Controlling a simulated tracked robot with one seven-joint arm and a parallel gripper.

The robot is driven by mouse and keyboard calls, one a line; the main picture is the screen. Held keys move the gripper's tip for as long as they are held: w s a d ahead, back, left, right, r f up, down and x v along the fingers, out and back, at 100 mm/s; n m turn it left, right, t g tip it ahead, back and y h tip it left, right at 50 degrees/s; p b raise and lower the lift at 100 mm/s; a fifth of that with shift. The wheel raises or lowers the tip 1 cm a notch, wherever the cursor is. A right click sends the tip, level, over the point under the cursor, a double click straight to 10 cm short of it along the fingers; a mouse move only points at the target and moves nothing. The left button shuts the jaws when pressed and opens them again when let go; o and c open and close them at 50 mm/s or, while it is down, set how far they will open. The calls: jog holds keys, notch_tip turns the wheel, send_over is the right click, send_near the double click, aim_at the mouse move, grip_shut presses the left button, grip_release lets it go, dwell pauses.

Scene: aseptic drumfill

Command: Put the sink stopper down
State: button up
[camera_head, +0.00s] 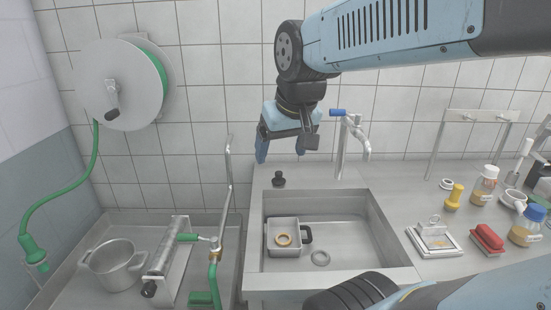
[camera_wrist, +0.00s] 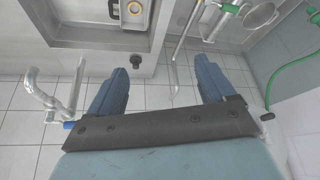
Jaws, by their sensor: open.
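The sink stopper (camera_head: 278,179) is a small black piece with a knob on top. It stands upright on the steel ledge behind the sink's (camera_head: 385,238) back left corner. In the wrist view the stopper (camera_wrist: 135,61) shows just beyond the left fingertip. My gripper (camera_head: 281,156) is open and empty, above the stopper and near the tiled wall. In the wrist view my gripper's (camera_wrist: 160,66) two blue fingers are wide apart with nothing between them. The stopper appears clear of both fingers.
A tap (camera_head: 350,135) stands right of my gripper, a spray pipe (camera_head: 229,175) left.

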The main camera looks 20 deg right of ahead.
jog(key=shift+t, duration=0.3)
jog(key=s, duration=0.2)
jog(key=s+f, duration=0.1)
jog(key=s, duration=0.1)
jog(key=shift+d, duration=0.15)
